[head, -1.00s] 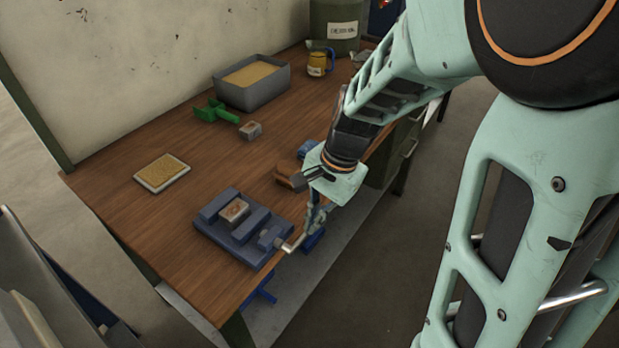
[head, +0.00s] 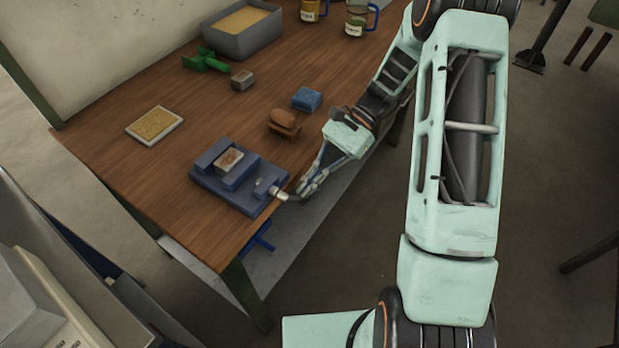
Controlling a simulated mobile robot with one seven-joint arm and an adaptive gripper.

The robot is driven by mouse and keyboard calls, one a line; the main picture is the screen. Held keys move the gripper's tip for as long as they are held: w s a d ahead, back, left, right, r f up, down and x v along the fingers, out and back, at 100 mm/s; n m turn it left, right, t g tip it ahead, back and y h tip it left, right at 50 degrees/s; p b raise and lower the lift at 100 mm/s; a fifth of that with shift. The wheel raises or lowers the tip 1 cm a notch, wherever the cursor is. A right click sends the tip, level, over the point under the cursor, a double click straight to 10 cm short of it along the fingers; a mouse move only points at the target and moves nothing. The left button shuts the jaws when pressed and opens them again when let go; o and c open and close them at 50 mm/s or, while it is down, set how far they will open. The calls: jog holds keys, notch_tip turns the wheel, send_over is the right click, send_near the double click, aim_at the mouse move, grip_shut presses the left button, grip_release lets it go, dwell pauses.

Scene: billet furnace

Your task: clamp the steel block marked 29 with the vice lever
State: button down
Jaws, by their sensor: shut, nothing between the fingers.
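The blue vice (head: 213,183) sits at the front edge of the wooden bench. A steel block (head: 229,161) with a brownish top lies between its jaws; its number is too small to read. The vice lever (head: 280,194) is a short silver bar at the vice's right end, pointing out past the bench edge. My gripper (head: 297,193) is shut and empty, with its fingertips right beside the lever's outer end. I cannot tell whether they touch it. A second small grey block (head: 242,80) stands farther back on the bench, its marking unreadable.
A wooden-backed brush (head: 284,120) and a blue block-like item (head: 307,99) lie right of the vice. A yellow-topped tray (head: 154,125) lies left. Behind are a green object (head: 205,62), a grey bin (head: 243,41) and mugs (head: 357,19). The bench's front left is clear.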

jog(key=shift+s+a+f+g+y+b, duration=0.15)
jog(key=shift+s+f+g+y+b, duration=0.1)
jog(key=shift+f+g+y, duration=0.3)
jog(key=shift+s+a+f+g+y+b, duration=0.2)
jog(key=shift+f+g+y, duration=0.25)
jog(key=shift+g, duration=0.2)
jog(key=shift+s+a+f, duration=0.65)
jog(key=shift+s+f, duration=0.05)
jog(key=shift+s, duration=0.15)
jog(key=shift+s+a+f, duration=0.1)
jog(key=shift+s, duration=0.1)
